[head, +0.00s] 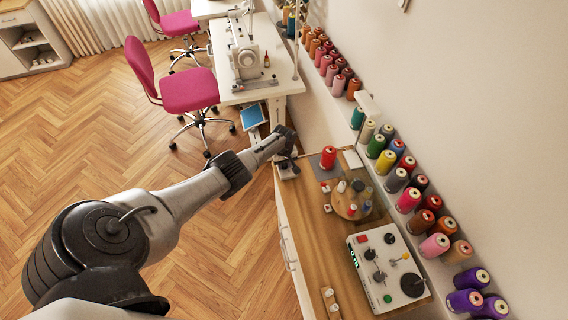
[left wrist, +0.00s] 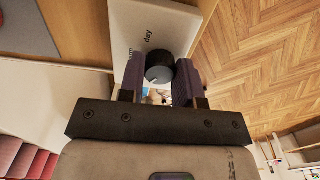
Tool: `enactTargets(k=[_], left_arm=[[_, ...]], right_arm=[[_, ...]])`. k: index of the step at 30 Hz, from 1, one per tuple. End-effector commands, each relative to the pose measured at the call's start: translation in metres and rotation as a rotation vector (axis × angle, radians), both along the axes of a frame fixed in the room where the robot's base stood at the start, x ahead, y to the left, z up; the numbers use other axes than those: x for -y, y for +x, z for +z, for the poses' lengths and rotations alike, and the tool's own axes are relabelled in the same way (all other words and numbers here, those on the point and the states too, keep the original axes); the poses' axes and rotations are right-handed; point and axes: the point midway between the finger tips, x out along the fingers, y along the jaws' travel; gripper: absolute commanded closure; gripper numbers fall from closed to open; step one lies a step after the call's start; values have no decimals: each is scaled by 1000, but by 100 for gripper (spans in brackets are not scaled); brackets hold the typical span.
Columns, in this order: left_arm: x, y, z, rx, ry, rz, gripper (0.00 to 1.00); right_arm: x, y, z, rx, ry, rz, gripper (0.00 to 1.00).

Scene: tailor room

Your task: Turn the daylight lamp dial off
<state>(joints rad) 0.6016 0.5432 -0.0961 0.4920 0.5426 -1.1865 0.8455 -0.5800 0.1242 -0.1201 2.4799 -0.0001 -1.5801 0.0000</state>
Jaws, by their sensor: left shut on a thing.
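A round black dial (left wrist: 160,68) with a pale pointer mark sits on a white panel (left wrist: 135,28) in the left wrist view. The word "day" is printed beside it, and another label is partly cut off. My left gripper (left wrist: 158,82) has its two fingers on either side of the dial and is shut on it. In the head view my left gripper (head: 288,167) is at the far left corner of the wooden counter (head: 310,220), where it hides the dial. My right gripper is in neither view.
A red spool (head: 328,157), a round wooden holder (head: 352,203) and a control box (head: 387,267) stand on the counter. Thread spools (head: 408,200) line the wall side. A pink chair (head: 188,92) and sewing table (head: 265,85) stand beyond. Floor to the left is clear.

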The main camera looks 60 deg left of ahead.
Motion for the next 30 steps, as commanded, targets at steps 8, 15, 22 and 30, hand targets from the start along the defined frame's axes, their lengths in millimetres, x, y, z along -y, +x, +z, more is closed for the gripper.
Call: enactTargets(k=[8,15,22,30], left_arm=[[0,1,1,1,1,-1,62],[0,0,0,1,1,-1,43],[0,0,2,0,1,-1,43],[-1,0,42,3,2,-3,43]], right_arm=[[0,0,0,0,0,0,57],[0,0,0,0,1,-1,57],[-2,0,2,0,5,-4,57],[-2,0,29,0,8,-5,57]])
